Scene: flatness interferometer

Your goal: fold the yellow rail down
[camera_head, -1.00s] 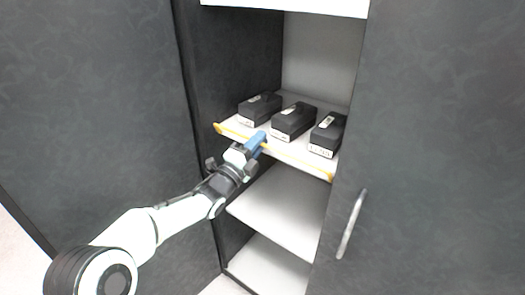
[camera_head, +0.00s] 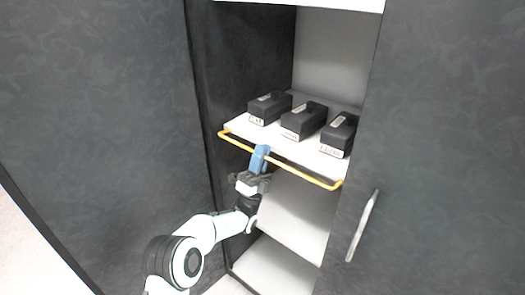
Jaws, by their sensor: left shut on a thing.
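The yellow rail (camera_head: 300,171) runs along the front of the shelf (camera_head: 290,149) that holds the black cases. It sits at or slightly below the shelf's front edge and stands a little out from it, with its ends bent back toward the shelf. My left gripper (camera_head: 261,156) comes from below, its blue fingers shut on the rail left of its middle. The fingers hide a short piece of the rail. My right gripper is out of view.
Three black cases with white labels stand on the shelf: left (camera_head: 270,107), middle (camera_head: 304,120) and right (camera_head: 339,134). A lower shelf (camera_head: 297,215) is empty. Dark cabinet panels flank the opening, and the right one has a metal handle (camera_head: 362,226).

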